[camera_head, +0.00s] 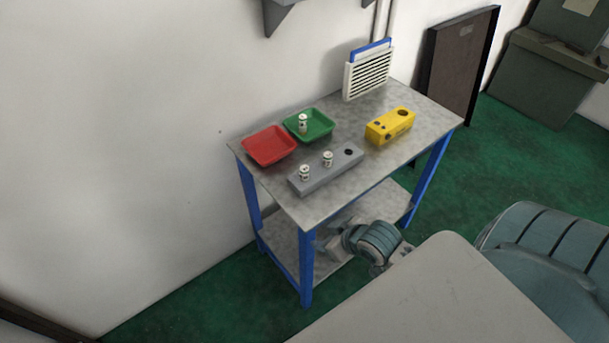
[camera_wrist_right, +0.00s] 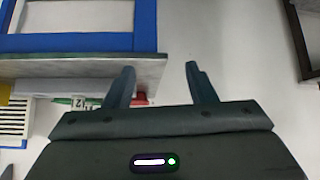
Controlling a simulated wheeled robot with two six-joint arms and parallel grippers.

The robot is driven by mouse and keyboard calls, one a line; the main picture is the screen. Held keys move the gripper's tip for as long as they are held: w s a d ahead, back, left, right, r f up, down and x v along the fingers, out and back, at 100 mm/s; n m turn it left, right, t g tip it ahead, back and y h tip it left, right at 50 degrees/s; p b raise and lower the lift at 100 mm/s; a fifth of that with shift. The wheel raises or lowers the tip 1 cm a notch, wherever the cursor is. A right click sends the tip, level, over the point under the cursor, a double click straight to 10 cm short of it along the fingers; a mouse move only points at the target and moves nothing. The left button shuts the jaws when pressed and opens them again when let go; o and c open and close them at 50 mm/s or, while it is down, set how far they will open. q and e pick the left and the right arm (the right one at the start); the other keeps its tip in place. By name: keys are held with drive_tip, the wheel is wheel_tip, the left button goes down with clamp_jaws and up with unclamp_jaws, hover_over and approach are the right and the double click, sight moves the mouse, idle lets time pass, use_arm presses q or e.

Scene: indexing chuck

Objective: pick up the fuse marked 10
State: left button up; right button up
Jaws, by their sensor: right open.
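Three small whitish fuses show in the head view; their marks are too small to read. One fuse (camera_head: 303,123) is in the green tray (camera_head: 323,134). Two others, the left fuse (camera_head: 304,173) and the middle fuse (camera_head: 327,158), stand upright in a grey block (camera_head: 311,183) with a dark empty hole at its right end. My right gripper (camera_head: 328,238) is in front of the table, below the tabletop edge, partly hidden. In the right wrist view its fingers (camera_wrist_right: 161,70) are apart with nothing between them. That view is upside down. My left gripper is not seen.
A red tray (camera_head: 270,155) sits at the table's left end. A yellow device (camera_head: 390,127) and a white louvred box (camera_head: 368,76) stand at the right and back. The tabletop's front edge (camera_head: 372,188) lies between my right gripper and the block.

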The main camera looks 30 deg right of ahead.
sight(308, 174)
drive_tip(key=w+d+r+t, duration=0.1)
drive_tip(key=w+d, duration=0.1)
drive_tip(key=w, duration=0.1)
drive_tip(key=w+d+r+t+y, duration=0.1)
drive_tip(key=w+d+t, duration=0.1)
drive_tip(key=w+d, duration=0.1)
drive_tip(key=w+d+r+t, duration=0.1)
drive_tip(key=w+d+r, duration=0.1)
drive_tip(key=w+d, duration=0.1)
drive_tip(key=shift+w+d+t+y, duration=0.1)
drive_tip(key=shift+w+t+y, duration=0.2)
drive_tip(key=shift+w, duration=0.8)
drive_tip(key=x, duration=0.4)
drive_tip(key=shift+w+f, duration=0.15)
drive_tip(key=shift+w, duration=0.2)
drive_tip(key=shift+p+x, duration=0.4)
drive_tip(key=shift+x, duration=2.25)
drive_tip(key=shift+d, duration=0.15)
drive_tip(key=shift+c, duration=0.8)
drive_tip(key=c, duration=0.9)
drive_tip(key=shift+r, duration=0.25)
